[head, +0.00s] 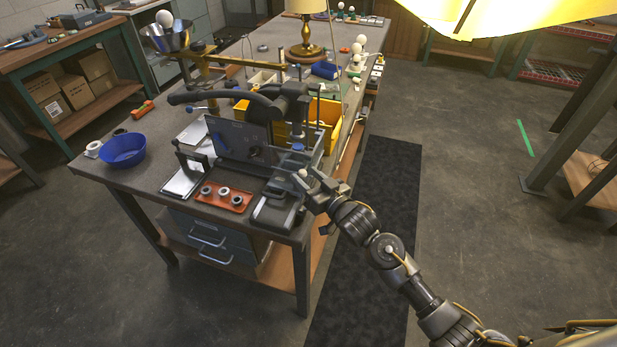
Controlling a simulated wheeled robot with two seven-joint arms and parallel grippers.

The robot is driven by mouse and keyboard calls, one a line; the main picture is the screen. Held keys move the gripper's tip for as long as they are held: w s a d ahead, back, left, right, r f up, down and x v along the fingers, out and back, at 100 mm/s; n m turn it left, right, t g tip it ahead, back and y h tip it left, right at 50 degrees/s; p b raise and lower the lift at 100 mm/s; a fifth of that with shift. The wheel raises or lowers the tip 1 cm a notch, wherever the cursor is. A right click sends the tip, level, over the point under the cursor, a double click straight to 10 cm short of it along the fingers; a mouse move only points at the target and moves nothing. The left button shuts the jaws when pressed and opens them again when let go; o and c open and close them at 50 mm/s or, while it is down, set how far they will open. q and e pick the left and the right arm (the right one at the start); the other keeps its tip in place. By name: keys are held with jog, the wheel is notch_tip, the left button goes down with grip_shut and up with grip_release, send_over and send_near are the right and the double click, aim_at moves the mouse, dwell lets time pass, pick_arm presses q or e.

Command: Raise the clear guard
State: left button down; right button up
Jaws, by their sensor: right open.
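What looks like the clear guard (314,154) is a see-through panel at the right side of the dark machine on the workbench, by the yellow bins. Its edges are faint, so I cannot tell exactly how it sits. My right gripper (307,181) is open at the bench's right edge, just in front of and below the guard. I cannot tell whether it touches the guard. The fingers partly overlap the dark fixture behind them. My left gripper is not in view.
The workbench (150,190) holds an orange tray (226,203) with small round parts, a blue bowl (123,149), yellow bins (327,126) and a brass lamp (306,42). A dark mat (376,215) lies along its right side.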

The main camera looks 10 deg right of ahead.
grip_shut()
jog(key=shift+r, duration=0.1)
dwell(0.3)
